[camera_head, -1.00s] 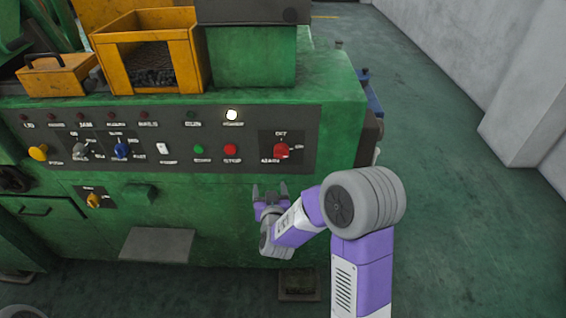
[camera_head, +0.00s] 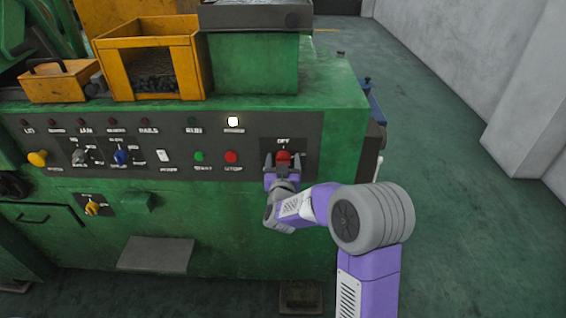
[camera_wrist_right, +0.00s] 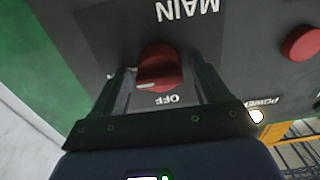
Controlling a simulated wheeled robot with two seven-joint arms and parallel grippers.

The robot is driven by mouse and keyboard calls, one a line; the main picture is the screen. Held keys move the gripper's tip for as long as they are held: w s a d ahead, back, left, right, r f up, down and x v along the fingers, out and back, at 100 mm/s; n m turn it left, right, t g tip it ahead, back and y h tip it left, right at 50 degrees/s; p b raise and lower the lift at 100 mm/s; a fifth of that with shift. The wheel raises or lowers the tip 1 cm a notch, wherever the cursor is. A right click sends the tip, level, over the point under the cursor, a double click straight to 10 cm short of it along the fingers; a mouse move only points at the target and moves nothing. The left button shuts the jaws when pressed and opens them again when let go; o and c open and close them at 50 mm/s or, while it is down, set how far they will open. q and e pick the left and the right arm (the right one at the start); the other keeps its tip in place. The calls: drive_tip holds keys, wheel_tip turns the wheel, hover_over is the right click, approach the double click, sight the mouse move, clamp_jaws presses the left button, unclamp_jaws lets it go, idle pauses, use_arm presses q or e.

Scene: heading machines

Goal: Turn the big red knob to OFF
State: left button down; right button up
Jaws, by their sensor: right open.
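The big red knob (camera_head: 283,157) sits on the dark panel at its right end, below an OFF label. In the right wrist view the knob (camera_wrist_right: 160,67) shows between two fingers, with the OFF label (camera_wrist_right: 166,100) below it, upside down, and MAIN above. A short white mark shows on the knob's lower left side, toward the left finger. My right gripper (camera_head: 283,167) is open, with one finger on each side of the knob. I cannot tell whether the fingers touch it. My left gripper is not in view.
The green machine (camera_head: 230,250) carries the panel. A red push button (camera_head: 231,157) and a green one (camera_head: 199,157) lie left of the knob. A white lamp (camera_head: 232,121) is lit above them. Yellow bins (camera_head: 205,70) stand on top. Floor to the right is clear.

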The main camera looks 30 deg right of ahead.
drive_tip(key=c, duration=1)
drive_tip(key=shift+o, duration=0.2)
